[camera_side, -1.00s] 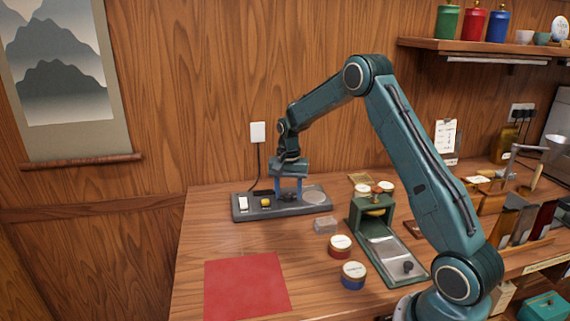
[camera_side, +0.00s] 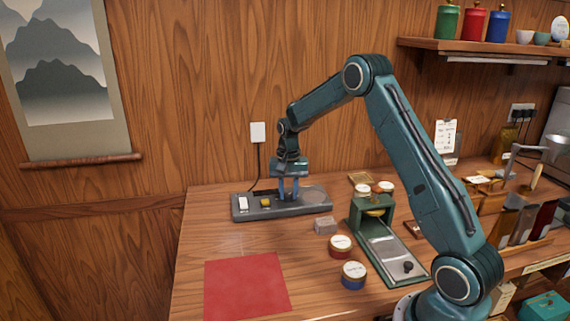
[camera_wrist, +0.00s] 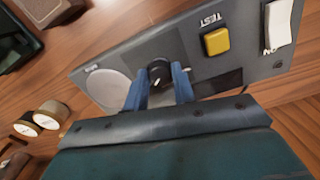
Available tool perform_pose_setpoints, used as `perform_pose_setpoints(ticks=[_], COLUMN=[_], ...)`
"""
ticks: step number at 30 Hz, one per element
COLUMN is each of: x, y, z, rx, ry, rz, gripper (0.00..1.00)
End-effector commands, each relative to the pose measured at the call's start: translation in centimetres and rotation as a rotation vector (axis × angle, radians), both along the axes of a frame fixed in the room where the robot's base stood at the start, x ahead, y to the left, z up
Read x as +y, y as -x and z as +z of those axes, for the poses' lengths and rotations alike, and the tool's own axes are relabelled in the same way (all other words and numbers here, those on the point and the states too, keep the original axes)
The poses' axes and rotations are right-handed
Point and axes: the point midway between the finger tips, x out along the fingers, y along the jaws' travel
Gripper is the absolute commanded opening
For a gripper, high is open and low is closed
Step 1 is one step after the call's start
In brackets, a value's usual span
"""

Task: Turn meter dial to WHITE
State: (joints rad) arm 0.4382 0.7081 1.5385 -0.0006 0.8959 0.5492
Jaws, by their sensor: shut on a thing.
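The grey meter (camera_side: 248,211) lies flat at the back left of the table. Its black dial (camera_wrist: 159,73) with a pale pointer mark shows between my fingers in the wrist view. My gripper (camera_side: 289,199) points down over the meter, and its blue fingers are shut on the dial; the gripper also shows in the wrist view (camera_wrist: 165,82). The dial's setting labels are not readable. The yellow TEST button (camera_wrist: 216,41) and the white switch (camera_wrist: 278,25) sit on the same panel, as does a round pale disc (camera_wrist: 108,89).
A red cloth (camera_side: 246,286) lies in front.

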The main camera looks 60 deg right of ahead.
Motion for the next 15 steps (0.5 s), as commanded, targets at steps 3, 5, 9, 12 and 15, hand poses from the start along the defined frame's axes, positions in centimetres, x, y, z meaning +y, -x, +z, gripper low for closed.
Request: perform_pose_setpoints(ticks=[3, 5, 9, 12, 15], x=[-0.02, -0.03, -0.03, -0.04, -0.04], y=[-0.06, -0.05, -0.06, -0.07, -0.07], z=[0.04, 0.04, 0.05, 0.06, 0.06], rx=[-0.002, -0.002, -0.003, -0.003, -0.003], ry=[0.001, 0.001, 0.002, 0.002, 0.002], rz=[0.079, 0.126, 0.249, 0.343, 0.438], gripper=[0.03, 0.03, 0.03, 0.03, 0.03])
